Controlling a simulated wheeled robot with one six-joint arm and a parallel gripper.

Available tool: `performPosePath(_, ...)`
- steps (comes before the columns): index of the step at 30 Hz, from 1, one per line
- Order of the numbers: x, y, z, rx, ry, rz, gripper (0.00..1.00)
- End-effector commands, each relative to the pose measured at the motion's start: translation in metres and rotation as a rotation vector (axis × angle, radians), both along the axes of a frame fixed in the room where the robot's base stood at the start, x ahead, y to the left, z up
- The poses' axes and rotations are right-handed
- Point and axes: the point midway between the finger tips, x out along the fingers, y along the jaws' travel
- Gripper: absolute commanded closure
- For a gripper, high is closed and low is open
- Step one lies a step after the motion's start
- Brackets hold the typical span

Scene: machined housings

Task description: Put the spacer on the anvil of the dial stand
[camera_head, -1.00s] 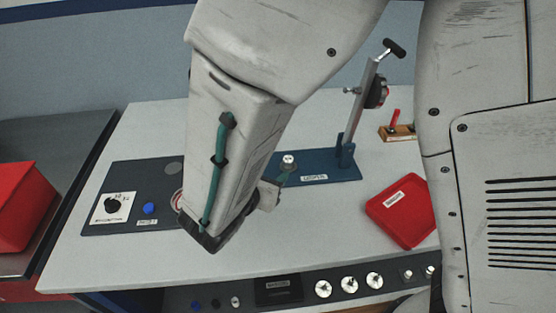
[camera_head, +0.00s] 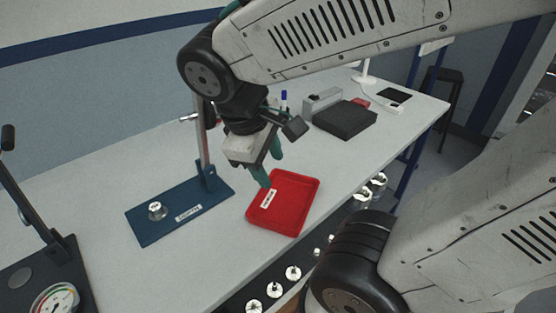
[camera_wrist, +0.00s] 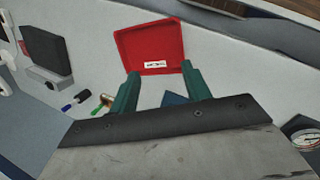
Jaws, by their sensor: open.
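A dial stand has a blue base (camera_head: 185,224) with a label and a post (camera_head: 203,145). Its dial is hidden behind my arm. A small round metal piece (camera_head: 157,210) stands on the base; I cannot tell whether it is the anvil alone or the anvil with the spacer on it. My gripper (camera_head: 270,174) is open, with green fingers pointing down above the red tray (camera_head: 310,190). Nothing shows between the fingers in the wrist view (camera_wrist: 160,72), where the red tray (camera_wrist: 150,35) lies beyond the fingertips. No separate spacer can be made out.
A dark stand (camera_head: 22,275) with a post and a round gauge (camera_head: 55,300) is at the lower left. A black block (camera_head: 345,119) and a grey block (camera_head: 321,103) stand behind the tray. White table is bare between the stands.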

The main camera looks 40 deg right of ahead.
Motion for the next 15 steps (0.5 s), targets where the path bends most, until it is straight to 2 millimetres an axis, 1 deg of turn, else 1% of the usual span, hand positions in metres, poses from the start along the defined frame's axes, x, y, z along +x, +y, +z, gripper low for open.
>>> performPosePath(1,-0.012,-0.003,0.007,0.073,-0.050,-0.109,0.52)
performPosePath(3,-0.024,-0.002,0.014,0.162,-0.102,-0.228,0.52)
performPosePath(6,-0.035,0.002,0.022,0.258,-0.159,-0.350,0.52)
performPosePath(10,-0.041,0.008,0.027,0.324,-0.197,-0.426,0.52)
performPosePath(15,-0.042,0.009,0.028,0.339,-0.204,-0.443,0.52)
